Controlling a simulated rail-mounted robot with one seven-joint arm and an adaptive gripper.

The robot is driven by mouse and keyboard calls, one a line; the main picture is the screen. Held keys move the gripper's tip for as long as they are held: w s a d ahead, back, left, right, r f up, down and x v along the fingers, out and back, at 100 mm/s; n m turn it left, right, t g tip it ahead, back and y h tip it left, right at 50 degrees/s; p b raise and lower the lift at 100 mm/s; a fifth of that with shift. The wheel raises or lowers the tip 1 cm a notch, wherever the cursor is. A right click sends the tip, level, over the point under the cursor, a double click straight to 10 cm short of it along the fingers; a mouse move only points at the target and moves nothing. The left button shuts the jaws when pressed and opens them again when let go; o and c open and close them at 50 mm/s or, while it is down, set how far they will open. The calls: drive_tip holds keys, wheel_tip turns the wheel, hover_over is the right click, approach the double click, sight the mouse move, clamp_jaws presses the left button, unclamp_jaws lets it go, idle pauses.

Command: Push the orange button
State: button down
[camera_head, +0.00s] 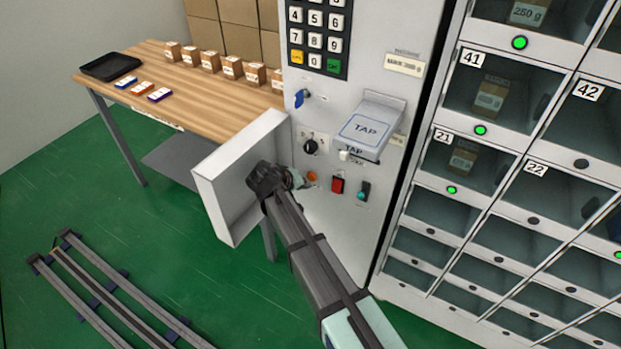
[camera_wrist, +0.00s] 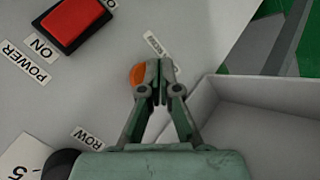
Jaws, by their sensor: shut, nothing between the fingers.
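The orange button (camera_head: 312,177) is a small round knob on the light grey machine panel, left of the red power switch. In the wrist view the orange button (camera_wrist: 137,75) shows as an orange edge at the left of my fingertips, partly hidden behind them. My gripper (camera_wrist: 159,72) is shut and empty, its tips over or beside the button; I cannot tell whether they touch it. In the head view my gripper (camera_head: 297,179) is at the panel, just left of the button.
An open box-like tray (camera_head: 222,200) juts out from the panel beside my gripper. A red switch (camera_head: 337,185), a teal button (camera_head: 363,191) and a black knob (camera_head: 310,146) are close by. A TAP card reader (camera_head: 364,130) juts out above. Locker compartments (camera_head: 470,165) stand right.

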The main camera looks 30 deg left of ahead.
drive_tip(key=shift+w, duration=0.1)
drive_tip(key=shift+w, duration=0.3)
drive_tip(key=shift+w, duration=0.4)
idle(0.7)
idle(0.3)
drive_tip(key=shift+s, duration=0.85)
drive_tip(key=s, duration=0.2)
drive_tip(key=s+b, duration=0.1)
drive_tip(key=s, duration=0.2)
drive_tip(key=shift+d, duration=0.2)
idle(1.5)
